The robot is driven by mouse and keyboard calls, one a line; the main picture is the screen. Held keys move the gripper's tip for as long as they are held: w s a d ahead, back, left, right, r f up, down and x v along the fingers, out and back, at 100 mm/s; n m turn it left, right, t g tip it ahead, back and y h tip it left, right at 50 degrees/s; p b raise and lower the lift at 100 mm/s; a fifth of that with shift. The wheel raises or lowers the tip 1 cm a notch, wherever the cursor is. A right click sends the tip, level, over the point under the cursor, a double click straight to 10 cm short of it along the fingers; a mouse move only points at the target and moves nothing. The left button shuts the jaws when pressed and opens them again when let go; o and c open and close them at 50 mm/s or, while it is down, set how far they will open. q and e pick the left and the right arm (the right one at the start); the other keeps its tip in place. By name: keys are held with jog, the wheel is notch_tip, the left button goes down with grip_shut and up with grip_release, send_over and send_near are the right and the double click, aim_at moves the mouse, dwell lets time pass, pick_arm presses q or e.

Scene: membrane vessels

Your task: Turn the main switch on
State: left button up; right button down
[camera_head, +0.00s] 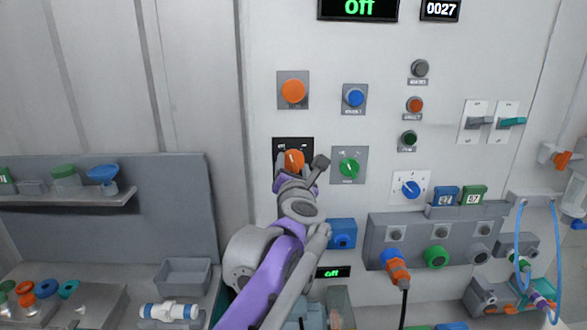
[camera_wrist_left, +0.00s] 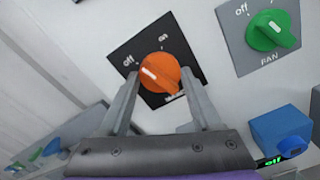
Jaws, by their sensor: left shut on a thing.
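The main switch is an orange knob (camera_head: 294,159) on a black plate (camera_head: 304,143) on the pale panel. In the left wrist view the knob (camera_wrist_left: 158,72) shows close up, with "off" and "on" printed on the plate (camera_wrist_left: 122,62). Its white mark points toward "off". My left gripper (camera_wrist_left: 160,80) is shut on the knob, one finger on each side. In the head view the gripper (camera_head: 294,170) partly covers the knob and plate. My right gripper is not in view.
A green fan knob (camera_head: 349,168) is close on the right, a round orange button (camera_head: 293,91) above. A blue block (camera_head: 342,233) sits below right. The upper display (camera_head: 358,8) and lower display (camera_head: 333,272) read "off". A shelf (camera_head: 66,197) is at left.

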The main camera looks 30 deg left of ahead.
pick_arm(q)
jog(key=m+b, duration=0.1)
jog(key=m, duration=0.5)
jog(key=shift+b, duration=0.35)
jog(key=m+b, duration=0.1)
jog(key=m, duration=0.4)
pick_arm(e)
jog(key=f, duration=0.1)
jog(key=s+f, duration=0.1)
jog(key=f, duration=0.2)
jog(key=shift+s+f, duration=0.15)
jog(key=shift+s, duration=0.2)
pick_arm(q)
jog(key=shift+m, duration=0.4)
jog(key=o, duration=1.4)
jog(key=shift+c, duration=0.2)
jog(key=shift+s, duration=0.1)
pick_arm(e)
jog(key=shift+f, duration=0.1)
pick_arm(q)
jog(key=b+v, duration=0.1)
jog(key=v, duration=0.9)
jog(key=shift+s, duration=0.3)
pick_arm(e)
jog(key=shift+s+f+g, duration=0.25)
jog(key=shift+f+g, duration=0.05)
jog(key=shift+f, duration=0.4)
